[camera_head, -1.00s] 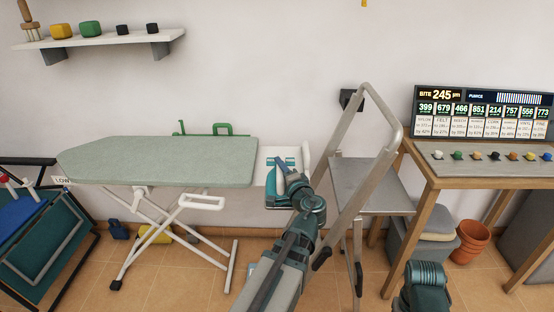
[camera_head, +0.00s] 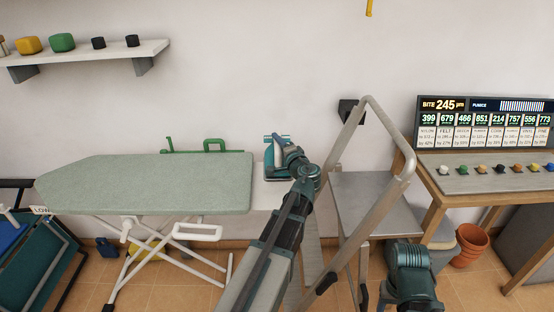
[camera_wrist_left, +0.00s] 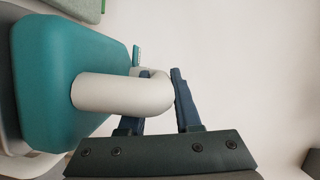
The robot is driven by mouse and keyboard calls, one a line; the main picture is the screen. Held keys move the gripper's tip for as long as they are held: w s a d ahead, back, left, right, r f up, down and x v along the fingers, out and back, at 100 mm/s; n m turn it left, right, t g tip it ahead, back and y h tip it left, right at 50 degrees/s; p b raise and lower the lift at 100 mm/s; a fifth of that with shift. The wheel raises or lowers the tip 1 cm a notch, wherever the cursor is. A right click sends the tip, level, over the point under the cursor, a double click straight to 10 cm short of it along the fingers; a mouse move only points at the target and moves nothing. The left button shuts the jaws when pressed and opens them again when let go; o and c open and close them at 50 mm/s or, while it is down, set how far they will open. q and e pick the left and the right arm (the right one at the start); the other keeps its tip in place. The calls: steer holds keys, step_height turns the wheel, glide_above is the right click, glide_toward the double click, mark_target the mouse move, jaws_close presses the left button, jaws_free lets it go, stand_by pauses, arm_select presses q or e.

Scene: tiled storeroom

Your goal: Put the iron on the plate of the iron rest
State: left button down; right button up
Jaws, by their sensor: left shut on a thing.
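The teal iron (camera_head: 268,160) is at the right end of the ironing board, partly hidden by my left gripper (camera_head: 281,150). In the left wrist view its teal body (camera_wrist_left: 65,75) fills the left side, with a thick white handle (camera_wrist_left: 115,94). The left gripper's dark blue fingers (camera_wrist_left: 165,105) are shut on this handle. The iron rest's white plate (camera_head: 268,196) projects from the board's right end, below the iron in the picture. My left arm hides part of it. I cannot tell whether iron and plate touch. My right arm shows at the lower right, but its gripper does not.
The grey-green ironing board (camera_head: 145,183) stands to the left, with a green rail (camera_head: 215,145) behind it. A metal stepladder (camera_head: 372,190) stands close to the right of my left arm. A wooden table (camera_head: 470,181) with small knobs is further right. A shelf (camera_head: 90,58) hangs upper left.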

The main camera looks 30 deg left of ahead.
arm_select(q)
step_height(320, 180, down, 6)
steer(key=b, duration=0.5)
steer(key=shift+r, duration=0.15)
step_height(320, 180, down, 4)
steer(key=b, duration=0.4)
steer(key=shift+r, duration=0.15)
steer(key=c, duration=0.6)
jaws_free()
